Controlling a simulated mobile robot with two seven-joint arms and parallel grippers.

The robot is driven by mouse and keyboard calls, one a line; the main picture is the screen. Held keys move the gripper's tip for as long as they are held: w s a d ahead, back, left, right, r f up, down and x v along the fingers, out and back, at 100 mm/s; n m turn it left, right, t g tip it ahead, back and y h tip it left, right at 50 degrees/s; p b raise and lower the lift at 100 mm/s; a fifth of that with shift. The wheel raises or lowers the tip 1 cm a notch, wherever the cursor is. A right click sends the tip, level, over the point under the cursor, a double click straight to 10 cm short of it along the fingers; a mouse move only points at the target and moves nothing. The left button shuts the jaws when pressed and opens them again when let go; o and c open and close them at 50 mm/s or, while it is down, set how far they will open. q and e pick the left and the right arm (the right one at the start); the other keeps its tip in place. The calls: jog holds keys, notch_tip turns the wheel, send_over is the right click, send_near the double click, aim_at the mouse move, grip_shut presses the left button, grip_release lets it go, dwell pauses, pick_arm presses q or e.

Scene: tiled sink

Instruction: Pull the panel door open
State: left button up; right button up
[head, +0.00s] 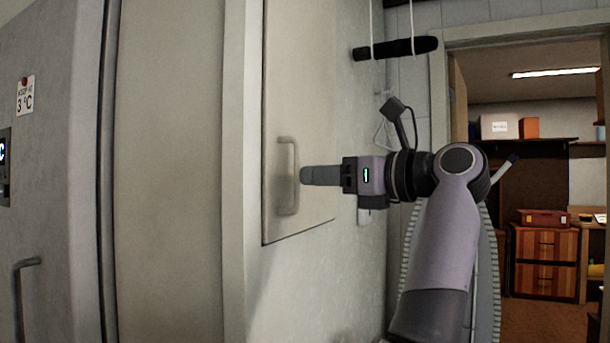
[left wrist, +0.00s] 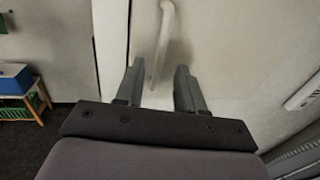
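The panel door (head: 310,90) is a pale flat panel in the wall; it looks flush with the wall. Its grey bar handle (head: 287,176) stands upright near the panel's left edge. My left gripper (head: 304,175) points at the handle from the right, its fingertips close to it. In the left wrist view the handle (left wrist: 164,40) runs down toward the space between the two spread fingers (left wrist: 158,72). The gripper is open. I cannot tell whether a finger touches the handle. My right gripper is not in view.
A large grey door with its own handle (head: 22,270) is at the far left. A black bar (head: 395,48) hangs on cords above my arm. A doorway at right shows a room with a wooden cabinet (head: 544,255). In the left wrist view a blue box (left wrist: 14,79) sits on a stand.

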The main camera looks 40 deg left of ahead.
pick_arm(q)
jog(key=a, duration=0.4)
jog(key=shift+s, duration=0.25)
grip_shut()
